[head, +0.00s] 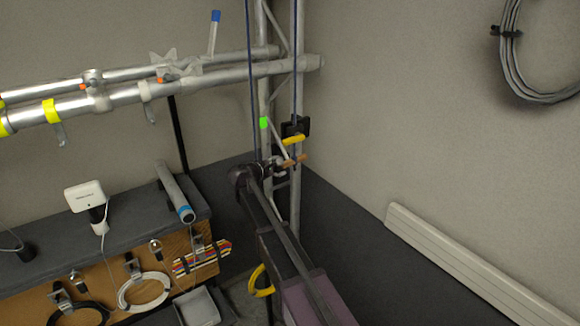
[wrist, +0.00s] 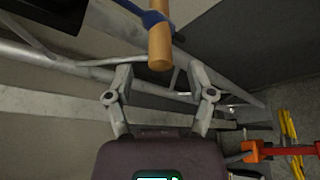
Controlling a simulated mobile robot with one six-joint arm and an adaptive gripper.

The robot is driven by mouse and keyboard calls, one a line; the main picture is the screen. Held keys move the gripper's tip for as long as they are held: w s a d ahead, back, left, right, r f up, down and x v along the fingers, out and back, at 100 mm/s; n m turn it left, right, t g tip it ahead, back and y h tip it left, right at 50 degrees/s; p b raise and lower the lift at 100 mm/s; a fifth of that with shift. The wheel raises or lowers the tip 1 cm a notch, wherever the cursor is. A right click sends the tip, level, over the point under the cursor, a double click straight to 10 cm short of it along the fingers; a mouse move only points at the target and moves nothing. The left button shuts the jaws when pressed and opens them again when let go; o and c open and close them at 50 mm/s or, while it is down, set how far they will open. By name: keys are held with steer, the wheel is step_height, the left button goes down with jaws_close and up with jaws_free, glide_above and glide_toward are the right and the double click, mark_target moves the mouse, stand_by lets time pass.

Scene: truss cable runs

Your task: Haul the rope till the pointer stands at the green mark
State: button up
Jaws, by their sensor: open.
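A dark blue rope (head: 249,60) hangs down the left side of the upright truss, and a second rope (head: 295,60) runs down beside it. The green mark (head: 264,123) is on the truss upright. I cannot clearly make out a pointer. My gripper (head: 279,165) is open and empty, close to the handle. In the wrist view the handle (wrist: 160,48) with its blue rope stands just ahead of my gripper (wrist: 160,82), not between the fingertips.
A horizontal truss (head: 200,77) with clamps and yellow tape runs to the left. A bench (head: 130,215) at the lower left carries a white device (head: 84,195) and a grey tube (head: 175,192). Coiled cable (head: 512,60) hangs on the right wall. Floor right of the truss looks clear.

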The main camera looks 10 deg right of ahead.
mark_target(290, 163)
steer(key=shift+b+x, duration=0.75)
steer(key=shift+x, duration=2.65)
jaws_close()
